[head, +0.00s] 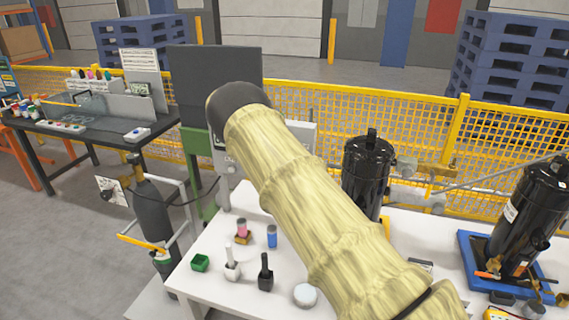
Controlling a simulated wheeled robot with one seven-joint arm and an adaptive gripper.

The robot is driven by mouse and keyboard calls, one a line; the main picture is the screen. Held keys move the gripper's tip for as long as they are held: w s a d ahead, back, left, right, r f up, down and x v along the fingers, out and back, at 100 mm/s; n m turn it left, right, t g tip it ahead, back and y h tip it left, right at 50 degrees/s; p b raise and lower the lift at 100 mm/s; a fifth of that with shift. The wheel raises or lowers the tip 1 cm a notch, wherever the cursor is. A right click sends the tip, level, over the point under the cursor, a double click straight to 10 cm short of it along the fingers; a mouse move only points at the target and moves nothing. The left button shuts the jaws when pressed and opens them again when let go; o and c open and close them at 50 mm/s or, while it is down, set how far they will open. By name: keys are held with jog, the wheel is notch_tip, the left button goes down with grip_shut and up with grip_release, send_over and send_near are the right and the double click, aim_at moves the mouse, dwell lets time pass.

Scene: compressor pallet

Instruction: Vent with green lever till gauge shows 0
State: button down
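I cannot make out a green lever for certain in the head view. No gauge face is readable, so I cannot tell its value. A black compressor (367,178) stands upright on the white table behind my arm. A second black compressor (524,225) stands at the right in a blue tray (480,277). My arm in its yellowish sleeve crosses the middle of the view, up to a dark rounded joint at the upper left. My gripper is not visible. The arm hides part of the table and whatever lies behind it.
A yellow mesh fence (510,135) runs behind. Grey floor is open at left.

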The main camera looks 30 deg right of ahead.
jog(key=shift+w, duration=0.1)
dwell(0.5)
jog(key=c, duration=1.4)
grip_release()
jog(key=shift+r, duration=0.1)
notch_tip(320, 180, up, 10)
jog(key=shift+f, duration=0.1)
